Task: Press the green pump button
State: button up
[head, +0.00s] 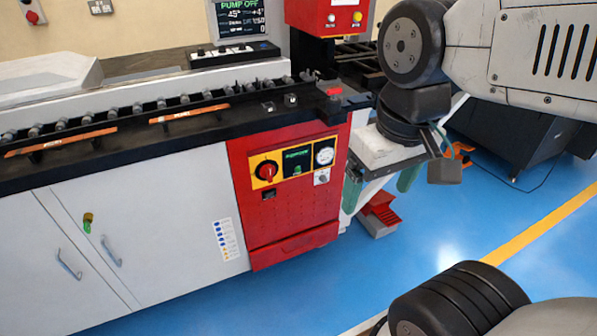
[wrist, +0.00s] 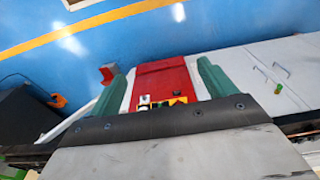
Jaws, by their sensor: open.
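The red pump panel (head: 290,215) is on the front of the machine, below the black worktop. Its yellow control plate (head: 281,178) carries a red rotary switch (head: 266,172), a dark label with a small green button (head: 297,171) and a round gauge (head: 324,156). My gripper (head: 380,186) is open and empty, with green fingers, to the right of the panel and apart from it. In the wrist view, my gripper (wrist: 160,82) shows the red panel (wrist: 162,78) between its fingers; the yellow plate (wrist: 178,101) is partly hidden by the gripper's body.
A screen (head: 240,18) above the worktop reads "PUMP OFF". A red box (head: 328,17) with buttons hangs at the top. White cabinet doors (head: 140,245) are left of the panel. A red-and-grey pedal (head: 380,212) lies on the blue floor. The floor in front is clear.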

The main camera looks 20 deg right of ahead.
grip_shut()
dwell(1.5)
